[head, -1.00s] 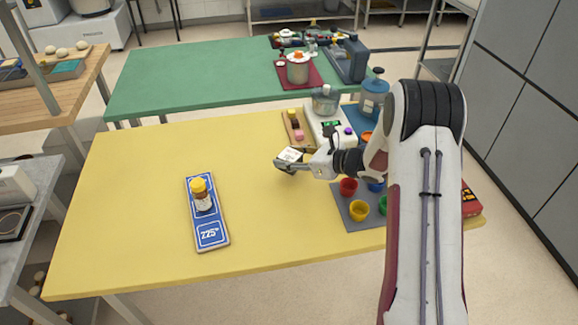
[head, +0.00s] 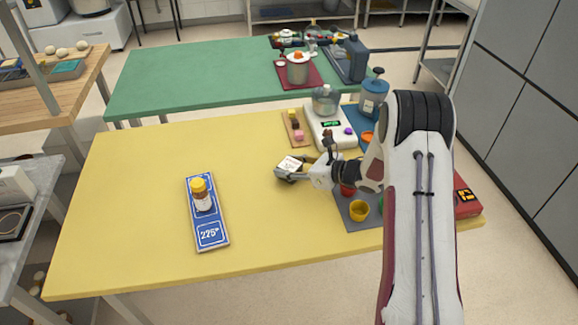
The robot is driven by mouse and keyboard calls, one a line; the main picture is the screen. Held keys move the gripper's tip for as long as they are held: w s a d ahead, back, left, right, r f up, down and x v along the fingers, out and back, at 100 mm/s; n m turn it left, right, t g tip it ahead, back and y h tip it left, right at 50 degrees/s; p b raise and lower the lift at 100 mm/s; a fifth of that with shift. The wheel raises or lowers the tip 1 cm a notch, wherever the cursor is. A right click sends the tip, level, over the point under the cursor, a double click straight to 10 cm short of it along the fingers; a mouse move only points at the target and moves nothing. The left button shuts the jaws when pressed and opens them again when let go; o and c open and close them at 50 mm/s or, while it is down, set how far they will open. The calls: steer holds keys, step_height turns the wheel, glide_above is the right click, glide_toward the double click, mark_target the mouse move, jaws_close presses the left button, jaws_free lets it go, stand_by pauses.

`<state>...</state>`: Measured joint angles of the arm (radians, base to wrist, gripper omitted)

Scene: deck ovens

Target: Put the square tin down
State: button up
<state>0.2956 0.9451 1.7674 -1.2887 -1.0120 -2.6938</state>
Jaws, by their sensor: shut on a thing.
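The square tin (head: 291,163) is a small pale, white-topped piece with dark marks on it. It is held at the tip of my gripper (head: 285,172), which is shut on it. The gripper reaches in from the right over the middle of the yellow table (head: 140,180). The tin seems to be a little above the tabletop, but the exact gap cannot be told from this view. The gripper's fingers are small here and partly hide the tin's lower side.
A grey mat (head: 350,215) with coloured cups, a white scale (head: 330,130), a small wooden board (head: 294,128) and a red box (head: 466,200) are at the right.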

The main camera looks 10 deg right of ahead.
steer(key=o, duration=1.4)
steer(key=shift+f, duration=0.1)
steer(key=shift+r, duration=0.2)
steer(key=v, duration=1.2)
steer(key=shift+f, duration=0.15)
